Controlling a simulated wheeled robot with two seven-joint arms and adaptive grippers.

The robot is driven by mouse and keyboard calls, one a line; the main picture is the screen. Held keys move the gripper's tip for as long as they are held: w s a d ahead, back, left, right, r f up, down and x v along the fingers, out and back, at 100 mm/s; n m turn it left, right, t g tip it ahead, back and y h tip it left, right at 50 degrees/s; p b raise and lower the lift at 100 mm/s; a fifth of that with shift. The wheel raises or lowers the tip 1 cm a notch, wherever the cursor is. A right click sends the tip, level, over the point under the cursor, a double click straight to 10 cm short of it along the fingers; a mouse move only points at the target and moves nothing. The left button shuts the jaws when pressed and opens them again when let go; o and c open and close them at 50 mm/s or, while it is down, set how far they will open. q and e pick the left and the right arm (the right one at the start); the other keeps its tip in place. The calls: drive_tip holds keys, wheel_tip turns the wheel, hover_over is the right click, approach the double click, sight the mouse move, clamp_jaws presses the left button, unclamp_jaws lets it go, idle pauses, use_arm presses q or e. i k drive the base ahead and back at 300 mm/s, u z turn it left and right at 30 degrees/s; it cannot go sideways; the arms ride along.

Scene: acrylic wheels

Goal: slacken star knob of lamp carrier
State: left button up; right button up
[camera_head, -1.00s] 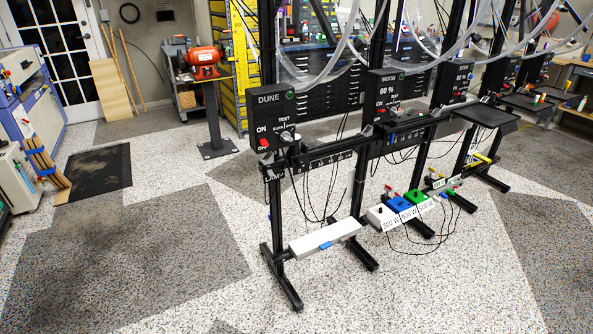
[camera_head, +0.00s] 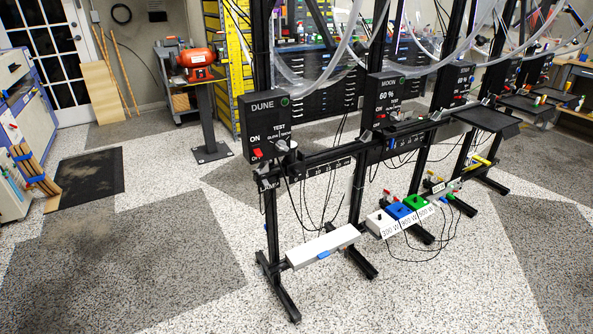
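A row of black upright stands holds control boxes and a horizontal rail. The nearest box, marked DUNE (camera_head: 265,125), has a red ON/OFF switch (camera_head: 257,154) and a dial (camera_head: 281,146). Behind it is the box marked MOON (camera_head: 388,100), reading 60 %. A scaled black rail (camera_head: 330,160) labelled LAMP at its left end runs between the stands. Small knob-like parts show on the rail, but I cannot tell which is the star knob of the lamp carrier. A long white bar (camera_head: 322,246) with a blue clip lies low across the nearest stand. Neither of my grippers is in view.
Black feet (camera_head: 285,295) stick out on the floor, and loose cables hang. A red bench grinder (camera_head: 197,62) stands behind. The speckled floor at front left is clear.

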sight(295, 173)
drive_tip(key=u, duration=0.4)
drive_tip(key=i, duration=1.35)
drive_tip(key=u, duration=0.45)
